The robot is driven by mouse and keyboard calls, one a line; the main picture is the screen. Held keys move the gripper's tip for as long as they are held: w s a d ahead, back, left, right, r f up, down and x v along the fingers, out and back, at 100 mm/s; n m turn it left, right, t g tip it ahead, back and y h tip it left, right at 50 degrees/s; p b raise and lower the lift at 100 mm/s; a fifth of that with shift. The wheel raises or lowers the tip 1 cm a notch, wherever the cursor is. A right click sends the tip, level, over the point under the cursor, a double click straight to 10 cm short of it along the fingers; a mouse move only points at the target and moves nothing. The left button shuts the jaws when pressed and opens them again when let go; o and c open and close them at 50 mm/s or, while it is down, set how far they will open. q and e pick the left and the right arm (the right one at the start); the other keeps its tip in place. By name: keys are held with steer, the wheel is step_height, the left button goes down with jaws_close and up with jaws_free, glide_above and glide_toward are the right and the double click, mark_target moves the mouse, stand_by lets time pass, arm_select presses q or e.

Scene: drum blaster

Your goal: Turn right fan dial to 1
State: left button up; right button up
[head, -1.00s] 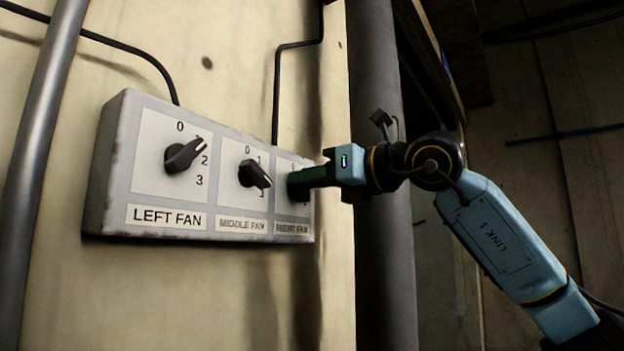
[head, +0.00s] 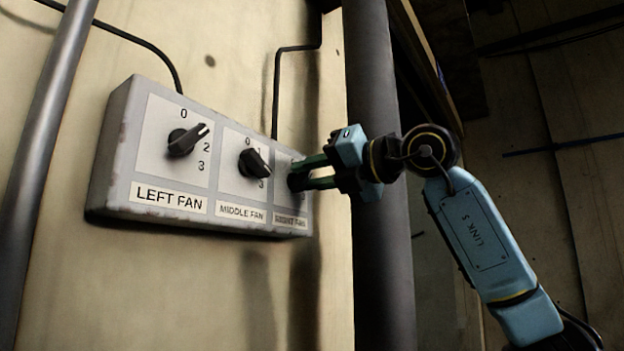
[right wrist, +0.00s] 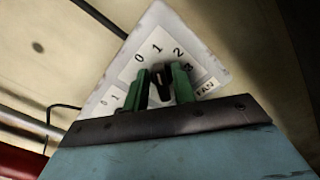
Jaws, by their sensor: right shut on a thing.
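The right fan dial (right wrist: 160,76) is a dark knob on the right panel of a grey control box (head: 115,150). My right gripper (head: 305,174) is shut on the dial, with its green fingers (right wrist: 158,88) on either side. In the right wrist view the numbers 0, 1, 2 and 3 show around the dial, with 1 (right wrist: 157,47) just above it. The dial's end seems to face near 1, but I cannot tell its setting exactly. In the head view the fingers hide most of the dial. My left gripper is not in view.
The left fan dial (head: 188,141) and middle fan dial (head: 254,163) sit to the left on the same box. A thick dark pipe (head: 375,100) runs just behind my right gripper. Another pipe (head: 45,130) stands left of the box. Black cables (head: 278,90) run above.

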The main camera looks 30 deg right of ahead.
steer(key=shift+m, duration=0.5)
steer(key=o, duration=0.7)
steer(key=shift+s+d, duration=0.1)
steer(key=shift+s+d+b, duration=0.15)
steer(key=shift+s+b, duration=0.15)
steer(key=b+v, duration=0.2)
steer(key=v, duration=1)
steer(key=shift+s, duration=0.25)
